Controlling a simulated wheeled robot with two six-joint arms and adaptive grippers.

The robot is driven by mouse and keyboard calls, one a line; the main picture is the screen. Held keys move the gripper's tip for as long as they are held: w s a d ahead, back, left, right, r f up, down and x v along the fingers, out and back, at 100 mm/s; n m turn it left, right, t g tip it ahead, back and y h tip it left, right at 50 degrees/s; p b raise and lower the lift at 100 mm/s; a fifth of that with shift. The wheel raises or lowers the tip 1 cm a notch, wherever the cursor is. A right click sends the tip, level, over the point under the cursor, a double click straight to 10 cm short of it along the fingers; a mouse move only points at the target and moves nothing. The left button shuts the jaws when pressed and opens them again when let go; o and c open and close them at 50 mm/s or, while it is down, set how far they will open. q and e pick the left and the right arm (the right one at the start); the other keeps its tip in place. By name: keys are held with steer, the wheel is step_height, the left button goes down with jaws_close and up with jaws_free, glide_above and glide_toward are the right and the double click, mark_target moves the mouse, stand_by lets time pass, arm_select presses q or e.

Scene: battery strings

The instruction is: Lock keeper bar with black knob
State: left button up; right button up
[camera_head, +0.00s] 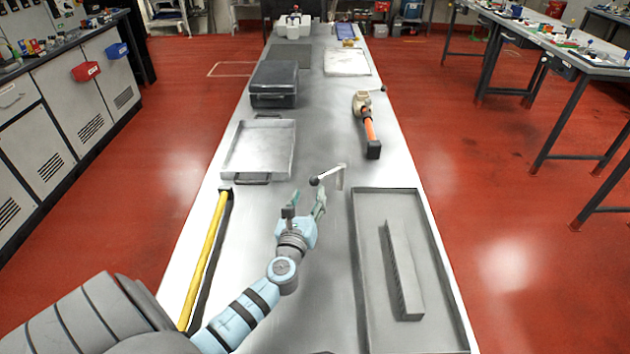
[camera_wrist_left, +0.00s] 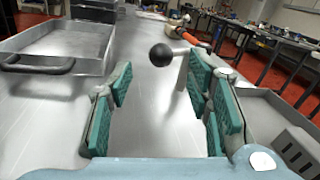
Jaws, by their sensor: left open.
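A black round knob (camera_head: 314,181) sits on the end of a short grey bar (camera_head: 327,174), which joins a pale upright post (camera_head: 340,178) on the table. In the left wrist view the knob (camera_wrist_left: 161,55) is ahead of the fingers, slightly above the middle, and the post (camera_wrist_left: 182,72) stands partly behind the right finger. My left gripper (camera_head: 305,200) is open and empty, its teal-padded fingers spread wide just short of the knob. They also show in the left wrist view (camera_wrist_left: 161,90). I cannot tell whether they touch the knob. My right gripper is not in view.
A large tray (camera_head: 361,270) with a long grey slotted block (camera_head: 401,265) lies on the right. A shallow tray (camera_head: 232,155) with handles, a black case (camera_head: 274,84), an orange-handled tool (camera_head: 368,125) and a yellow bar (camera_head: 203,258) are around.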

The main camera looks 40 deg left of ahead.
mark_target(314, 184)
arm_select(q)
steer(key=x, duration=0.4)
steer(key=b+x, duration=0.1)
steer(key=x, duration=0.1)
steer(key=shift+w+f, duration=0.15)
steer(key=shift+f, duration=0.15)
steer(key=shift+w+a+r, duration=0.2)
steer(key=shift+w, duration=0.15)
jaws_close()
